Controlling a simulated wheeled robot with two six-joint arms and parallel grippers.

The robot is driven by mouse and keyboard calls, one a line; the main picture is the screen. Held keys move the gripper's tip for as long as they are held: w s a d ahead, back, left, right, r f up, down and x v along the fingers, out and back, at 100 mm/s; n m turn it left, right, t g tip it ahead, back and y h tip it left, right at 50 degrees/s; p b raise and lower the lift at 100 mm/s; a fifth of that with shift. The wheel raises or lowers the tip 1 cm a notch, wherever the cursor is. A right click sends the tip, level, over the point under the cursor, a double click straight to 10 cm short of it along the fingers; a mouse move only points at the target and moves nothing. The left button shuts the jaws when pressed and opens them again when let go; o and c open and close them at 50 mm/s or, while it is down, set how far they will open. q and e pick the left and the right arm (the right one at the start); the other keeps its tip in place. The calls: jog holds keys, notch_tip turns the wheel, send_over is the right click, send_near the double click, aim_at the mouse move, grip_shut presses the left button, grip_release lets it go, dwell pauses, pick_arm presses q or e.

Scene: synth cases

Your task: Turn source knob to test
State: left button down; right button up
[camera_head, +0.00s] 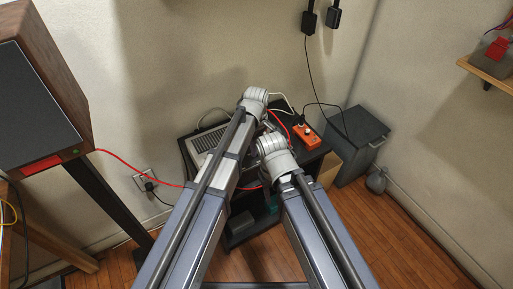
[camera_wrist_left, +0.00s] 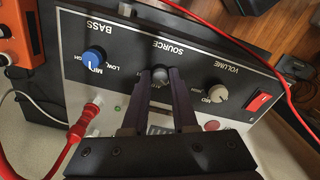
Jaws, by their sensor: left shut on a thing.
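The source knob (camera_wrist_left: 160,76), small and grey with a dark top edge, sits under the upside-down word SOURCE on a dark front panel (camera_wrist_left: 125,50) in the left wrist view. My left gripper (camera_wrist_left: 160,80) is shut on it, one dark finger on each side. The fingers hide most of the markings around the knob, so its setting and the word test cannot be read. In the head view my two arms cover the device, and neither set of fingertips shows clearly.
A blue bass knob (camera_wrist_left: 93,57) and a cream volume knob (camera_wrist_left: 217,94) flank the source knob. A red switch (camera_wrist_left: 259,103) sits at the panel's right. A red cable (camera_wrist_left: 72,138) plugs in at left. An orange power strip (camera_head: 307,136) lies right of my arms.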

pick_arm(q)
jog(key=shift+m, duration=0.3)
jog(key=m, duration=0.5)
jog(key=shift+m, duration=0.4)
jog(key=m, duration=1.1)
jog(key=shift+m, duration=0.3)
jog(key=m, duration=0.5)
jog(key=shift+m, duration=0.7)
jog(key=c, duration=0.7)
grip_release()
